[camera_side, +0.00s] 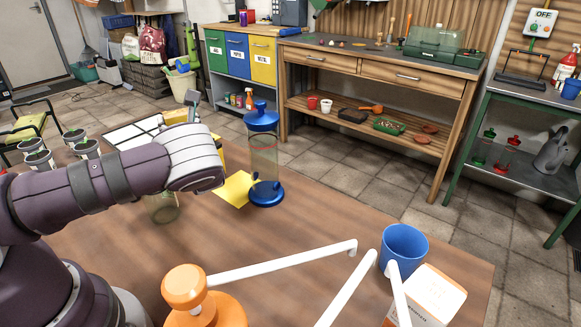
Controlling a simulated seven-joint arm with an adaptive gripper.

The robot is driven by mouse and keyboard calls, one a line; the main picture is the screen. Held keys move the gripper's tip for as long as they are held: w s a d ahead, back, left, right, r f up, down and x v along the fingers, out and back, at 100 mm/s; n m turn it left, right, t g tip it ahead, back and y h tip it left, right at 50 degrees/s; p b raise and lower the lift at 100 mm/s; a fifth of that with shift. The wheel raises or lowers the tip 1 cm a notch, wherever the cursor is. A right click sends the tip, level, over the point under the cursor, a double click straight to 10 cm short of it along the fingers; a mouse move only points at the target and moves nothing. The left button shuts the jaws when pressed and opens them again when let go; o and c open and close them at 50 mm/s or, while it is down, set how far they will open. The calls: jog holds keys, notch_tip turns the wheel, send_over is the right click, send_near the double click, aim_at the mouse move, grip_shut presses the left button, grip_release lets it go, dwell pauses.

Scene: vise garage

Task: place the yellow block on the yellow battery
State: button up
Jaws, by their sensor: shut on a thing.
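My arm reaches in from the left, and its white-banded wrist (193,158) is over the table's far left part. My gripper is hidden behind this wrist, so its fingers and anything between them do not show. A yellow thing (174,116) shows just above the wrist, and a strip of yellow shows at its right edge. I cannot tell which of these is the yellow block or the yellow battery. A flat yellow sheet (234,191) lies on the table right of the wrist.
A clear cylinder with blue ends (264,155) stands beside the yellow sheet. A glass jar (162,207) is below the wrist. An orange-topped bottle (186,288), white tubes, a blue cup (404,245) and a carton (428,300) occupy the near right. The table middle is mostly clear.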

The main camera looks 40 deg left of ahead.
aim_at(187, 109)
notch_tip(187, 109, up, 6)
jog(key=shift+s+d+r, duration=0.15)
jog(key=shift+d+r, duration=0.1)
jog(key=s+d+f, duration=0.2)
jog(key=s+d, duration=0.6)
jog(key=s, duration=0.2)
jog(key=w+a, duration=0.2)
jog(key=w, duration=0.2)
jog(key=w+a, duration=0.3)
jog(key=w, duration=0.1)
jog(key=w+a+f, duration=0.1)
jog(key=w+a, duration=0.2)
jog(key=w, duration=0.1)
jog(key=shift+w+f, duration=0.1)
jog(key=shift+w, duration=0.25)
jog(key=shift+w+a+f, duration=0.1)
jog(key=shift+w+f, duration=0.05)
jog(key=shift+f, duration=0.75)
jog(key=shift+w+a+f, duration=0.1)
jog(key=shift+w+f, duration=0.05)
jog(key=shift+f, duration=0.75)
jog(key=shift+f, duration=0.2)
jog(key=shift+f, duration=0.35)
